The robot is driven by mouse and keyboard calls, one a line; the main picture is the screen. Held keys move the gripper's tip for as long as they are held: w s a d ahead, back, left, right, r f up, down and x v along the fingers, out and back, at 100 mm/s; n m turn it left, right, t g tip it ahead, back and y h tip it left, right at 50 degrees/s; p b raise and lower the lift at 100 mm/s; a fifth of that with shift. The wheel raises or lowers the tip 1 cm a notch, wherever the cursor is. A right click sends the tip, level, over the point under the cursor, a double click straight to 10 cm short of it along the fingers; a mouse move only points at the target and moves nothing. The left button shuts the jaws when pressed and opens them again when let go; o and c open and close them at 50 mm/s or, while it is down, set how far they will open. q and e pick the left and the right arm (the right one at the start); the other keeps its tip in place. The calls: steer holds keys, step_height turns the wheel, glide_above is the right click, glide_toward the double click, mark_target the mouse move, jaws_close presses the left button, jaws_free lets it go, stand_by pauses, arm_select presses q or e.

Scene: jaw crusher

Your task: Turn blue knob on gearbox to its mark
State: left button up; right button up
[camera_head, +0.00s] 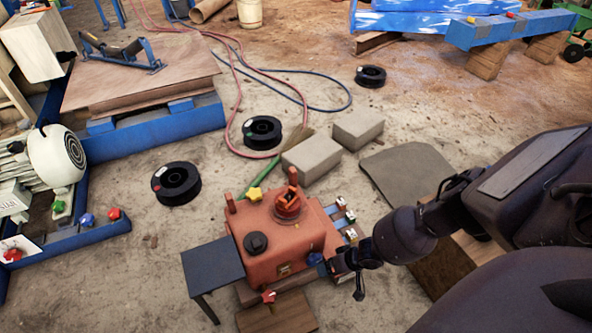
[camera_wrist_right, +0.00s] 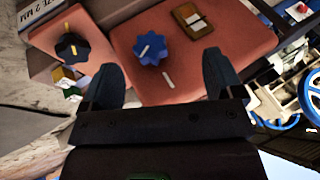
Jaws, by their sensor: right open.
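The blue knob (camera_wrist_right: 150,48) sits on the orange-red face of the gearbox (camera_wrist_right: 122,28) in the right wrist view. It has a lobed rim and a pale pointer line slanting from lower left to upper right. A short pale mark (camera_wrist_right: 168,78) lies on the face just below and right of the knob, out of line with the pointer. My right gripper (camera_wrist_right: 160,62) is open, its dark fingers left and right of the knob and apart from it. In the head view the gearbox (camera_head: 270,262) stands at centre, with the blue knob (camera_head: 315,259) beside my right gripper (camera_head: 346,272).
A black knob with a yellow pointer (camera_wrist_right: 72,45) and a rocker switch (camera_wrist_right: 190,20) flank the blue knob. A dark side table (camera_head: 212,263) stands left of the gearbox. Grey blocks (camera_head: 311,158) and black spools (camera_head: 176,183) lie behind on the floor.

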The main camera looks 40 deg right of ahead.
mark_target(317, 262)
steer(key=w+f+b, duration=0.1)
steer(key=w+f, duration=0.1)
steer(key=w+f+b, duration=0.2)
steer(key=f, duration=0.1)
steer(key=w+f+b, duration=0.2)
steer(key=f, duration=0.1)
steer(key=shift+w+d+f, duration=0.1)
steer(key=shift+w+d, duration=0.05)
steer(key=shift+w+a+f+h+b, duration=0.3)
steer(key=shift+w+f+b, duration=0.15)
steer(key=shift+f+b, duration=0.1)
arm_select(q)
steer(key=shift+w+a+f+n+t, duration=0.15)
steer(key=shift+a+n+t, duration=0.15)
steer(key=shift+a+t, duration=0.25)
steer(key=shift+w+a+n+t, duration=0.15)
steer(key=shift+a+n+t, duration=0.15)
steer(key=shift+t, duration=0.35)
arm_select(e)
steer(key=shift+w+f, duration=0.1)
steer(key=shift+w, duration=0.2)
steer(key=c, duration=0.9)
